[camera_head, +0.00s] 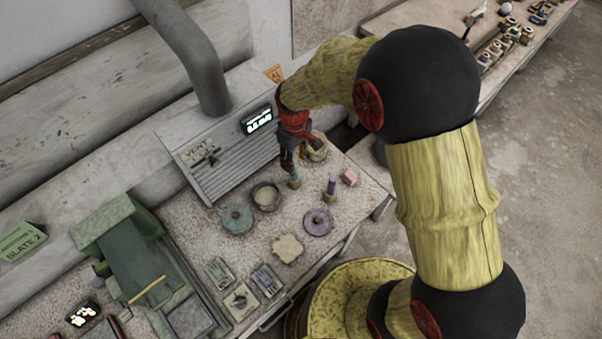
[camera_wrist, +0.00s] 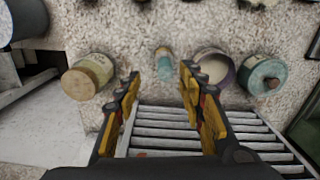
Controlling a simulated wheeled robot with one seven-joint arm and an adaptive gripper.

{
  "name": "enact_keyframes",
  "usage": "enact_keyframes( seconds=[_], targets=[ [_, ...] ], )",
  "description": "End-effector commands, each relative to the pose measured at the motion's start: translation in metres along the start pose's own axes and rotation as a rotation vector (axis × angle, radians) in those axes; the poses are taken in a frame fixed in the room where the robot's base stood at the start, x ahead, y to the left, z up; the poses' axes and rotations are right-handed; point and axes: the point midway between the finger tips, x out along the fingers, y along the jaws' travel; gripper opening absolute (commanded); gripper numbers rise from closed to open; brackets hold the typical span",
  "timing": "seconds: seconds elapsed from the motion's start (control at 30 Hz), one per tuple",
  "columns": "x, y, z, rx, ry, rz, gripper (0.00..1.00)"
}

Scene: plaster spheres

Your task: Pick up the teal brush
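The teal brush (camera_wrist: 165,63) is a small upright piece with teal and tan parts. It stands on the speckled worktop, ahead of and between my fingertips in the wrist view. In the head view the brush (camera_head: 293,182) shows just below my gripper (camera_head: 289,165), partly covered by it. My gripper (camera_wrist: 160,80) is open, one finger to each side of the brush in the picture. Nothing is between the fingers, and I see no contact with the brush.
A yellowish pot (camera_wrist: 87,77) stands left of the brush, a purple-rimmed bowl (camera_wrist: 214,70) close on its right, and a teal jar (camera_wrist: 264,78) beyond. A purple brush (camera_head: 331,187) and a purple lidded jar (camera_head: 318,222) stand nearby. The slatted vent (camera_head: 235,155) backs the worktop.

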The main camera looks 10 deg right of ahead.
Motion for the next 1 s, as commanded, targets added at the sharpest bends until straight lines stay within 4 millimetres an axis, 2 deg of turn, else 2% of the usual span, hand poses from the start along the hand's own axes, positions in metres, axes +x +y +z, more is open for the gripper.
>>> enact_keyframes(
  seconds=[0.47,0.73,1.0],
  targets=[
    [0.036,-0.003,-0.001,-0.021,0.001,0.000,0.40],
    [0.073,-0.007,-0.003,-0.020,0.001,0.000,0.40],
    [0.078,-0.007,-0.004,-0.020,0.002,0.001,0.40]
  ],
)
